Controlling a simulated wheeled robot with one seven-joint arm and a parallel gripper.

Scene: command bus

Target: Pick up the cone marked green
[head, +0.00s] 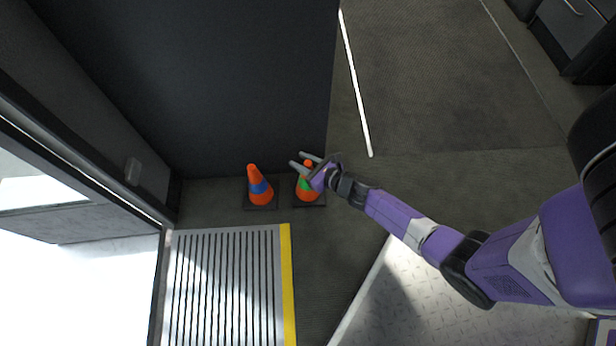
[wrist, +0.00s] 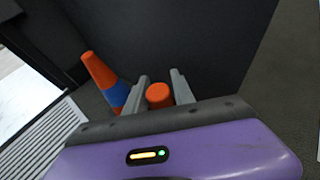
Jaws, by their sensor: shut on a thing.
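The cone marked green (head: 309,194) is orange with a green band and stands upright on a dark square base on the floor. Its orange tip (wrist: 158,95) shows between my fingers in the wrist view; the rest of it is hidden there by my gripper. My gripper (head: 305,161) is at the upper part of this cone, with one finger on each side, and is shut on it. A second cone, with a blue band (head: 259,186), stands just to the left, apart from my gripper; it also shows in the wrist view (wrist: 104,78).
A dark partition wall (head: 220,90) stands right behind the cones. A ribbed step plate with a yellow edge (head: 287,290) lies in front of them, and a bright doorway is at the left. Open dark floor lies to the right.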

